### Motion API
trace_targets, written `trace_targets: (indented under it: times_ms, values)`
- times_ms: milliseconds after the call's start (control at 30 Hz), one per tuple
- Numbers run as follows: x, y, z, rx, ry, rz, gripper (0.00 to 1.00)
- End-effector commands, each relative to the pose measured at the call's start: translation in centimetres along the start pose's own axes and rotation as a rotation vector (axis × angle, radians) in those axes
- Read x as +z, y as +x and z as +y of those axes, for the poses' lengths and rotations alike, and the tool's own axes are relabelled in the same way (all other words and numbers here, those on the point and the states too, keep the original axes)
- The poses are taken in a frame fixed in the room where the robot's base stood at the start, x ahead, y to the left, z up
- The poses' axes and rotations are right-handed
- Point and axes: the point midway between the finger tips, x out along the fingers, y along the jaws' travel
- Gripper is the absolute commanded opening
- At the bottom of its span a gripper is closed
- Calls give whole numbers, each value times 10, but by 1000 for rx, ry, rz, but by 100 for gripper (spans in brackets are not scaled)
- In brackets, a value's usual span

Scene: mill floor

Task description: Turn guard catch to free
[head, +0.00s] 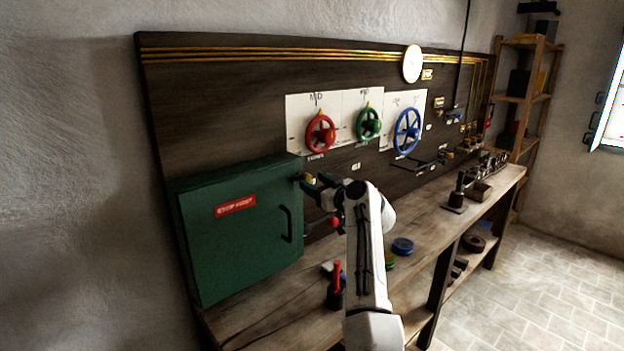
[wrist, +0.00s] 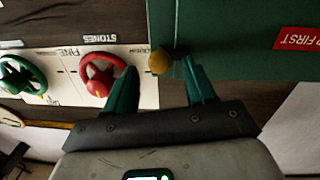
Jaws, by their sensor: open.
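The guard is a green box (head: 245,235) with a red label and a dark handle, mounted at the left of the dark board. A small yellow knob (head: 308,177), which looks like its catch, sits at its upper right edge. In the wrist view the knob (wrist: 159,63) lies at the edge of the green box (wrist: 225,20), between the tips of my gripper (wrist: 160,68). The green fingers are open, one on each side of it. Contact cannot be told. In the head view my gripper (head: 318,185) is beside the knob, partly hidden by my arm.
Red (head: 320,133), green (head: 368,123) and blue (head: 407,131) handwheels are on the board to the right of the box. A red-handled lever (head: 324,224) is below my gripper. The bench (head: 270,325) holds a red-handled tool in a dark cup (head: 336,294) and a blue disc (head: 402,246).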

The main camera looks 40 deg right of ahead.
Motion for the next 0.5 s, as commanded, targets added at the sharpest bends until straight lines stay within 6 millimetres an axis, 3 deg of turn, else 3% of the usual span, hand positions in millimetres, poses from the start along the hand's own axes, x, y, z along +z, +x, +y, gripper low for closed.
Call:
trace_targets:
  times_ms: [200, 500]
  values:
    - [0, 16, 1, 1, 0, 0, 55]
    - [0, 20, 1, 2, 0, 0, 55]
